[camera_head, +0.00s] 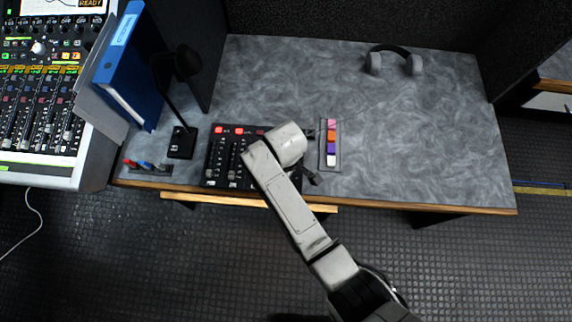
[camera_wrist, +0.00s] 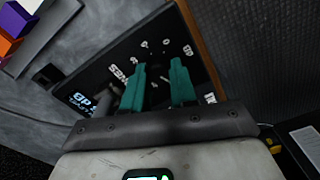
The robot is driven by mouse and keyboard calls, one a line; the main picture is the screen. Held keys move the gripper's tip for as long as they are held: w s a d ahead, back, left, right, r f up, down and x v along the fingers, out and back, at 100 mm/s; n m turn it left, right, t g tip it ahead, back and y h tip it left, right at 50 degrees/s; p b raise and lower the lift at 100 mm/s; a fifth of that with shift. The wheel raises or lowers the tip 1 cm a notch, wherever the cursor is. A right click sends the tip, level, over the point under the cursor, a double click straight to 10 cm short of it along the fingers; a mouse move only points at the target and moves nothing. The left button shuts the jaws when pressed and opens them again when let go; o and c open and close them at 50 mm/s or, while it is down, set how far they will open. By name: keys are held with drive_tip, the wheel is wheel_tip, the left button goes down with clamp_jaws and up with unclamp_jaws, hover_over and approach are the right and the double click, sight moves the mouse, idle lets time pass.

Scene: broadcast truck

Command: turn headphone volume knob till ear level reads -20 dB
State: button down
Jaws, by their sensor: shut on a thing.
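My gripper (camera_wrist: 160,66) has two teal fingers reaching down to a black control panel (camera_wrist: 95,72). White scale marks ring the fingertips, and the fingers are shut on the headphone volume knob there, with a gap between them. The knob itself is too dark and hidden to make out. Bluish-white lettering shows on the panel left of the fingers, seen at an angle; I cannot read an ear level. In the head view the panel (camera_head: 222,155), with faders and red lit buttons, sits at the desk's front edge. My arm covers its right part and the gripper.
The grey desk (camera_head: 430,130) is clear on the right, with headphones (camera_head: 393,60) at the back. A strip of coloured blocks (camera_head: 331,142) lies right of the panel. A microphone (camera_head: 181,140), blue binder (camera_head: 130,70) and mixing console (camera_head: 45,110) stand to the left.

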drive_tip(key=shift+m, duration=0.8)
drive_tip(key=c, duration=0.9)
unclamp_jaws()
wheel_tip(320, 180, up, 11)
drive_tip(key=shift+f, duration=0.1)
